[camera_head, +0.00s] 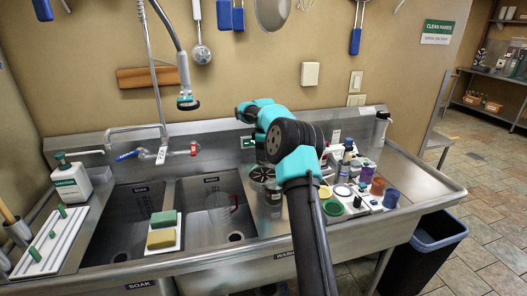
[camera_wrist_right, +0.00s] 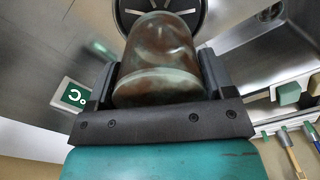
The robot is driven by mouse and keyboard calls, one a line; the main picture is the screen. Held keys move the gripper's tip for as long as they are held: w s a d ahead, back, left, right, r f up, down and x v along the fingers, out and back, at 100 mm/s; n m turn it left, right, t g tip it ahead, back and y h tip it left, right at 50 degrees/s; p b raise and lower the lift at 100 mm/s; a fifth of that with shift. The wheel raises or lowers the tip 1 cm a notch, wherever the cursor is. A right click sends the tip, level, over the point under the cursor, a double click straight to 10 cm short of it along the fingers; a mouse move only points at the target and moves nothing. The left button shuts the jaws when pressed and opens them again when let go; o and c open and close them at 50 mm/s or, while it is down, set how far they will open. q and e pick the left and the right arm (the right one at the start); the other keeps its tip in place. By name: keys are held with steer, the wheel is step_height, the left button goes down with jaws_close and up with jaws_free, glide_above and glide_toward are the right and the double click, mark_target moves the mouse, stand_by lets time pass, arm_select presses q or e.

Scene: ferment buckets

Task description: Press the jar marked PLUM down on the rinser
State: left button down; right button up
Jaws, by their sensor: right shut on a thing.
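In the right wrist view a brownish, smoky glass jar (camera_wrist_right: 155,62) sits between the two fingers of my right gripper (camera_wrist_right: 158,80), which is shut on it. No label shows on the visible side, so I cannot read PLUM. The dark, spoked rinser (camera_wrist_right: 128,12) lies behind the jar's far end; I cannot tell whether they touch. In the head view the rinser (camera_head: 262,174) is set in the counter right of the sink. My arm hides the right fingers there. A greyish jar shape (camera_head: 273,193) shows beside the rinser. My left gripper is not in view.
A double sink (camera_head: 205,205) with sponges and a clear jug lies left of the rinser. A hanging spray hose (camera_head: 186,95) stands behind it. Several jars, lids and bottles crowd the counter to the right, including a blue cup (camera_head: 391,197). A green sign (camera_wrist_right: 75,95) is near the gripper.

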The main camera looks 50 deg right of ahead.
steer(key=shift+f, duration=2.75)
